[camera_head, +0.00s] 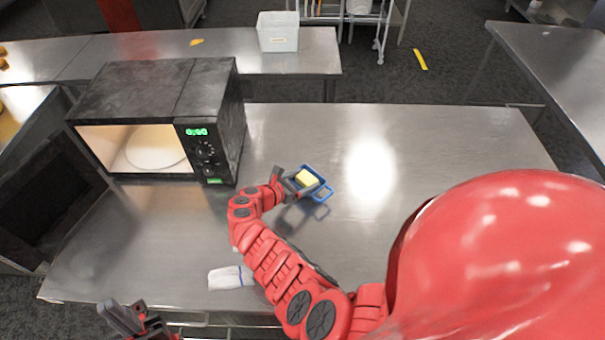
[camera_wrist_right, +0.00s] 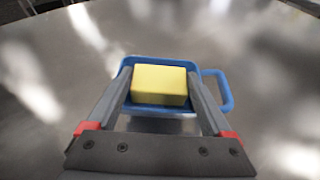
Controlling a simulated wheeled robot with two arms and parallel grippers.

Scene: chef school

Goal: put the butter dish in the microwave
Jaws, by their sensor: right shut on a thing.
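The butter dish (camera_head: 322,185) is a small blue tray with a loop handle and a yellow block of butter (camera_head: 307,178) in it. My right gripper (camera_head: 297,187) is shut on it. In the right wrist view the fingers lie along both sides of the butter, within the blue dish (camera_wrist_right: 158,62). The dish looks level; its height over the table is hard to judge. The black microwave (camera_head: 215,110) stands at the table's left. Its lit cavity is open to view, with a pale round plate (camera_head: 155,148) inside. My left gripper (camera_head: 128,316) is low at the left front edge, apart from everything.
The steel table (camera_head: 430,150) is mostly clear, including the space between dish and microwave. A white cloth-like item (camera_head: 228,278) lies near the front edge. A dark panel (camera_head: 35,215), perhaps the open door, extends left of the microwave. A white bin (camera_head: 278,35) stands on the back counter.

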